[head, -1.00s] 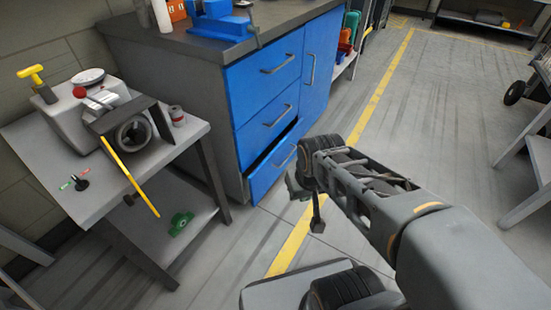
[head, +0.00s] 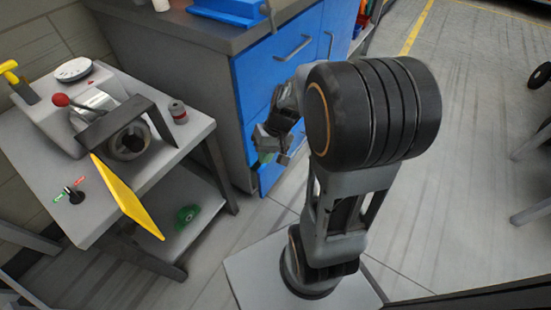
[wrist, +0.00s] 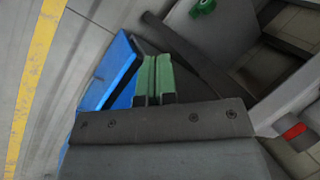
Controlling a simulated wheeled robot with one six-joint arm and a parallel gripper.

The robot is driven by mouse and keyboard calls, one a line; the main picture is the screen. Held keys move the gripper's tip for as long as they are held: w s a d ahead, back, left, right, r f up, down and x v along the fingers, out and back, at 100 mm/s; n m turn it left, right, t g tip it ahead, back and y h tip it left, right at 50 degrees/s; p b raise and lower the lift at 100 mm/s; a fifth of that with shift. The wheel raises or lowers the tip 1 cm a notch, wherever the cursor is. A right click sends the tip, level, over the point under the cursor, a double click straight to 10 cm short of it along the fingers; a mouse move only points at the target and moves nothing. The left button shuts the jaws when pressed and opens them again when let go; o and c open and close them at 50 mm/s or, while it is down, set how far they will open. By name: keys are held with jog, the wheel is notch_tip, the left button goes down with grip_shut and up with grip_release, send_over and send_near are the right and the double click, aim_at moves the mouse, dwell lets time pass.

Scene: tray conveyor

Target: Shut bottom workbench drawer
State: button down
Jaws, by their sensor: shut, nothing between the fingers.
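The blue bottom drawer (head: 270,178) of the workbench is low on its front in the head view, largely hidden behind my arm and gripper. Its blue front (wrist: 108,75) shows in the wrist view, just left of the fingers. How far it stands out is hard to tell now. My gripper (head: 268,158) is in front of the lower drawers in the head view. Its green finger pads (wrist: 155,75) are pressed together and hold nothing. I cannot tell whether the fingers touch the drawer.
A grey side table (head: 185,135) with a machine, a yellow plate (head: 125,198) and a small can (head: 178,112) stands left of the workbench. A green part (head: 187,215) lies on its lower shelf.

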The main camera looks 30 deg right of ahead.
jog(key=w+d+f+m+t+y+p, duration=0.1)
jog(key=w+d+f+m+t+y, duration=0.2)
jog(key=d+f, duration=0.25)
jog(key=w+d+f+m+t+y+p, duration=0.2)
jog(key=d+f+t+y, duration=0.1)
jog(key=d+f, duration=0.3)
jog(key=s+d+f+m+t+h+p, duration=0.1)
jog(key=s+d+f+m+t+h, duration=0.2)
jog(key=f, duration=0.4)
jog(key=d+f+m+t+h, duration=0.1)
jog(key=d+f+m+t, duration=0.25)
jog(key=f, duration=0.35)
jog(key=shift+n+t, duration=0.25)
jog(key=shift+n, duration=0.1)
jog(key=b+x, duration=0.1)
jog(key=x, duration=0.3)
jog(key=b+x, duration=0.1)
jog(key=x, duration=0.2)
jog(key=r+b+x, duration=0.1)
jog(key=x, duration=0.3)
jog(key=shift+w+a+f, duration=0.15)
jog(key=shift+w+a, duration=0.05)
jog(key=shift+w, duration=0.15)
jog(key=shift+w+a, duration=0.3)
jog(key=shift+w, duration=0.4)
jog(key=shift+w, duration=0.1)
